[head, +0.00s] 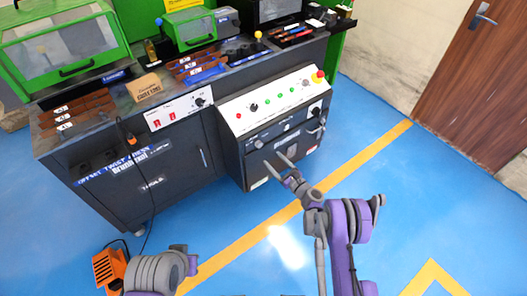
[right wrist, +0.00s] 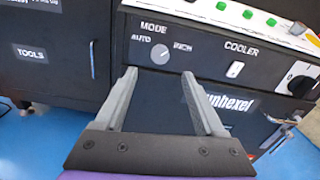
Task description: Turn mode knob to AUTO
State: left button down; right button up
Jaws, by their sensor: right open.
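The mode knob (right wrist: 160,55) is a small round grey knob on the dark front panel, under the word MODE. AUTO is printed to its left and a blurred label to its right. Its pointer seems to face upper right, toward the blurred label. In the head view the knob (head: 258,143) is tiny. My right gripper (head: 272,158) is open and empty in front of this panel. In the right wrist view its fingertips (right wrist: 158,73) are spread, with the knob showing between and just above them, apparently not touched. Only part of my left arm shows; its gripper is out of view.
A white sloped panel (head: 240,118) with buttons and a red emergency stop (head: 318,76) lies above. A COOLER switch (right wrist: 235,69) and a black rotary switch (right wrist: 301,78) sit right of the knob. A door handle (right wrist: 280,119) sticks out lower right. Blue floor in front is open.

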aim_at(260, 146)
jog(key=x, duration=0.8)
grip_shut()
